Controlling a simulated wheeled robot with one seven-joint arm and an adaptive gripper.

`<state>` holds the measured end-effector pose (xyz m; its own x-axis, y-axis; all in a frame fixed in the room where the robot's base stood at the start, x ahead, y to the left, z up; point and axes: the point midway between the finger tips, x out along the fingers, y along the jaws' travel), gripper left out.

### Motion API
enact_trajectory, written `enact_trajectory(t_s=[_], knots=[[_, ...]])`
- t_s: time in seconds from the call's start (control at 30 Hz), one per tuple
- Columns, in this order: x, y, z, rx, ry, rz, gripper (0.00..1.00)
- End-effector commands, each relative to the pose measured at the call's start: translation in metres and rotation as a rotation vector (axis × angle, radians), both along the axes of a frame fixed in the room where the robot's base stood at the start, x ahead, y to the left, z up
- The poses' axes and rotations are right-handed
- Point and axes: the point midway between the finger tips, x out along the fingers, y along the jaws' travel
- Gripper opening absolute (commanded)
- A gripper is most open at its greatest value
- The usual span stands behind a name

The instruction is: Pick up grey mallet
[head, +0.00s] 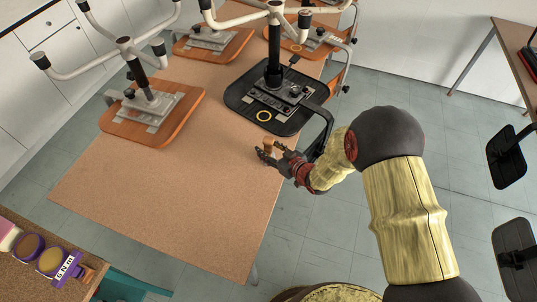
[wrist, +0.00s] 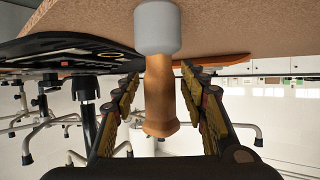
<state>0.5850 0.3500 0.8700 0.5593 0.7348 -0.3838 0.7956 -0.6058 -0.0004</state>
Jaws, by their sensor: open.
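The grey mallet has a pale grey head (wrist: 157,27) and a wooden handle (wrist: 159,95). The wrist view looks upside down, with the tabletop at its top. The mallet appears to stand upright on its head on the table, handle up. In the head view only a small brown bit of the handle (head: 268,145) shows at my gripper; the head is hidden there. My gripper (head: 268,154) is low over the right edge of the table. In the wrist view its open fingers (wrist: 160,76) are on either side of the handle, with visible gaps.
The brown table (head: 150,200) carries upturned chairs. A black chair seat (head: 235,100) with its armrest lies just behind my gripper; wooden seats (head: 140,128) are farther left. The table's front is clear. A side bench with a purple torque-labelled item (head: 66,268) is at lower left.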

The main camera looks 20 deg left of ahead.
Motion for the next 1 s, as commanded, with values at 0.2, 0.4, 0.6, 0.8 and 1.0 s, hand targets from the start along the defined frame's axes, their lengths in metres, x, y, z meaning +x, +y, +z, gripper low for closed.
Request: enact_trajectory(t_s=[0.2,0.4,0.6,0.8,1.0], knots=[[0.0000,-0.0003,0.0005,0.000,0.000,0.000,0.34],[0.0000,-0.0004,0.0006,0.000,0.000,0.000,0.22],[0.0000,-0.0004,0.0006,0.000,0.000,0.000,0.11],[-0.0001,-0.0004,0.0006,0.000,0.000,0.000,0.00],[0.0000,-0.0004,0.0006,-0.001,-0.001,0.000,0.00]])
